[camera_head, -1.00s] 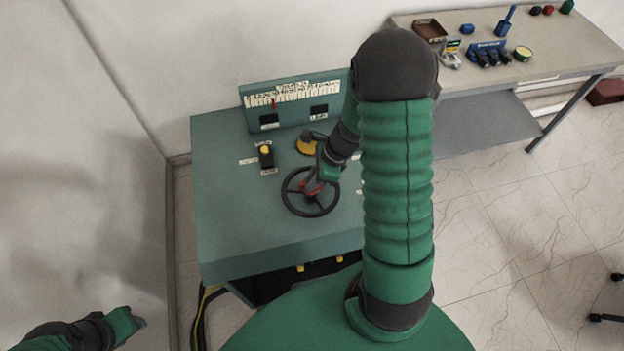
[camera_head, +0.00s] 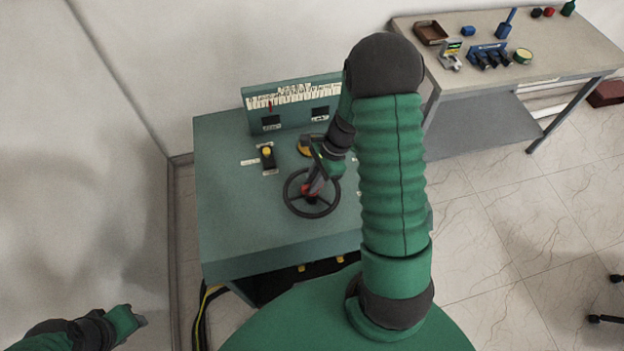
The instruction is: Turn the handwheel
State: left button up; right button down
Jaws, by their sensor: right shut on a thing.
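The handwheel (camera_head: 289,200) is a dark ring with spokes and a red hub, mounted on the sloping top of a green control console (camera_head: 230,215). My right gripper (camera_head: 313,188) is at the wheel's hub, inside the ring, coming down from the upper right. It is shut on the handwheel at its red centre part; the fingertips are small and partly hidden. My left gripper (camera_head: 140,321) is at the lower left, far from the console; its fingers are too small to tell open or shut.
A panel with a scale and red pointer (camera_head: 270,106) stands at the console's back. A yellow-topped switch (camera_head: 267,155) and a yellow round part (camera_head: 304,146) sit near the wheel. A workbench (camera_head: 560,55) with tools and boxes stands at the right. Cables (camera_head: 203,310) run down beside the console.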

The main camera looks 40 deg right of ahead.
jog(key=n+g, duration=0.1)
jog(key=n, duration=0.2)
jog(key=n+g+p, duration=0.1)
jog(key=n, duration=0.2)
jog(key=shift+w+d+g, duration=0.1)
jog(key=shift+w+g, duration=0.05)
jog(key=shift+g, duration=0.15)
jog(key=n+g, duration=0.1)
jog(key=n, duration=0.3)
jog(key=shift+w, duration=0.1)
jog(key=shift+w+n+g+h, duration=0.1)
jog(key=shift+n+g+h, duration=0.6)
jog(key=shift+n, duration=1.3)
jog(key=shift+w, duration=0.1)
jog(key=c, duration=1.6)
grip_release()
jog(key=shift+o, duration=1.2)
jog(key=shift+w+f, duration=0.1)
jog(key=shift+d, duration=0.1)
